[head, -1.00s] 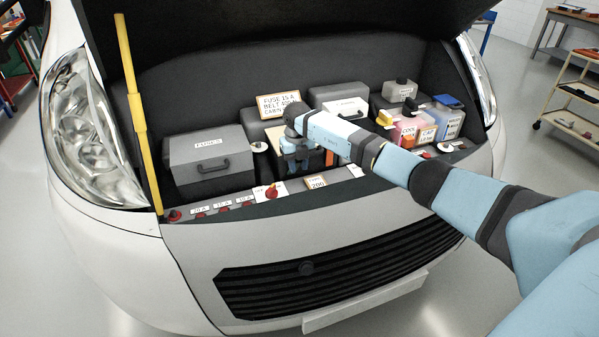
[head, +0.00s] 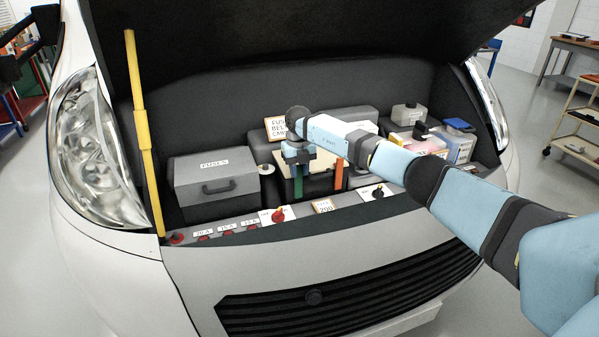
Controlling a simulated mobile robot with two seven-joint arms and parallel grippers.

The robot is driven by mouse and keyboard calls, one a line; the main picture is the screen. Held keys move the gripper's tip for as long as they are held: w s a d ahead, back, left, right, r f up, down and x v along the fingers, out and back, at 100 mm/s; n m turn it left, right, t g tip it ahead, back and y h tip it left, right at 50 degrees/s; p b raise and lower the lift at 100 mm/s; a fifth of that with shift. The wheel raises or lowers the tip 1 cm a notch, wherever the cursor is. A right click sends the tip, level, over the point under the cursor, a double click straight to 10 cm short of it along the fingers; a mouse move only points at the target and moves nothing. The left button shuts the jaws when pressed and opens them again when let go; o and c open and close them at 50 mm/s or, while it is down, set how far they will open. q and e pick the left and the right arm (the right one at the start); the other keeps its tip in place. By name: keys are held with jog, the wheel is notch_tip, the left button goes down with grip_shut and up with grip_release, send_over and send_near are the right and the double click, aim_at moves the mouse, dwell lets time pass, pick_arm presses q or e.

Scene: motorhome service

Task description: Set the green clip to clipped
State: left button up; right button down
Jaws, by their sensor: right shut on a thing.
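My right gripper (head: 298,165) comes down from above and is shut on the upper part of the green clip. Its fingers hide the clip's top, so I cannot tell whether it is clipped. A matching orange clip (head: 339,172) stands to the right on the same box. My left gripper is not in view.
A grey fuse box (head: 213,180) stands left of the clip. A yellow prop (head: 143,130) holds a place at the far left. Red and black knobs (head: 278,215) line the front ledge. The dark hood hangs above.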

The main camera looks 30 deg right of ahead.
jog(key=shift+w+d+r, duration=0.15)
jog(key=shift+w+r, duration=0.05)
jog(key=shift+r, duration=0.2)
jog(key=c, duration=0.9)
grip_release()
jog(key=shift+c, duration=0.2)
jog(key=shift+o, duration=0.3)
jog(key=shift+f, duration=0.2)
notch_tip(320, 180, up, 14)
jog(key=b, duration=0.1)
jog(key=shift+f, duration=0.15)
